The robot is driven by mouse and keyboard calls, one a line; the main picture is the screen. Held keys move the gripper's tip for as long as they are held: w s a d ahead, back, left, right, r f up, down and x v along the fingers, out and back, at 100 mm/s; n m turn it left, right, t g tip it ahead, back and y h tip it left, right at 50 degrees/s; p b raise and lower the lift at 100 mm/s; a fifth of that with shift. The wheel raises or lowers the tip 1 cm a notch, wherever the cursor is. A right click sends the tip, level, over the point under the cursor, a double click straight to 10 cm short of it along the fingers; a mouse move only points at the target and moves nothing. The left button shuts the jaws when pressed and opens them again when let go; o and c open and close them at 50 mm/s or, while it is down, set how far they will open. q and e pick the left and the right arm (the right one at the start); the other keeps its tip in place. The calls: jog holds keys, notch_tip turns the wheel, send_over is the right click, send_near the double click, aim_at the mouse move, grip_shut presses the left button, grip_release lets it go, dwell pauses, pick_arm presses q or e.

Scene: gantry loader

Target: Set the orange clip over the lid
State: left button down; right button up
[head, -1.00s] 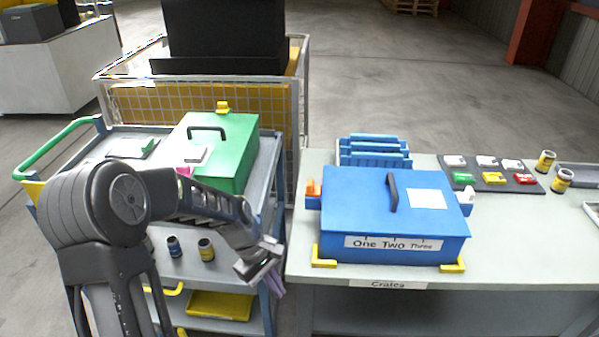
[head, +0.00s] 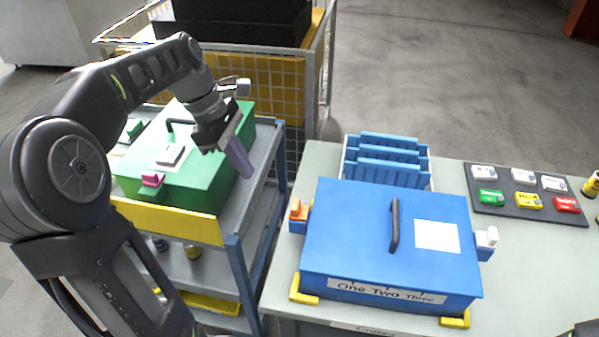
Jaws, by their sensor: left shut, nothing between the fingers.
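The orange clip (head: 298,209) stands at the left side of the blue crate, on a small blue bracket beside the lid's left edge. The blue lid (head: 345,230) lies flat on the crate, with a dark handle (head: 394,225) and a white label on top. A white clip (head: 487,238) sits at the crate's right side. My left gripper (head: 240,160) is shut and empty, with purple fingers pointing down, by the right side of the green box, well left of the orange clip. My right gripper is not in view.
The green box (head: 205,178) stands on a cart (head: 262,195) left of the table (head: 318,160). Blue racks (head: 388,165) stand behind the crate. A dark board (head: 480,205) with several coloured pieces lies at right. Yellow corner stops (head: 300,290) hold the crate's front.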

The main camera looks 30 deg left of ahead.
aim_at(296, 204)
pick_arm(q)
jog(key=w+d+f+p, duration=0.1)
jog(key=w+d+f, duration=0.1)
jog(key=d+f, duration=0.5)
jog(key=shift+w+f+p, duration=0.2)
jog(key=shift+f+p, duration=0.2)
jog(key=shift+f, duration=0.25)
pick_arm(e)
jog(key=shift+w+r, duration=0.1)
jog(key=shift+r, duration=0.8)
pick_arm(q)
jog(key=shift+w+d+p, duration=0.15)
jog(key=shift+w+d, duration=0.1)
jog(key=shift+d, duration=0.45)
jog(key=shift+w+d+p, duration=0.15)
jog(key=shift+w+d, duration=0.05)
jog(key=shift+d, duration=0.45)
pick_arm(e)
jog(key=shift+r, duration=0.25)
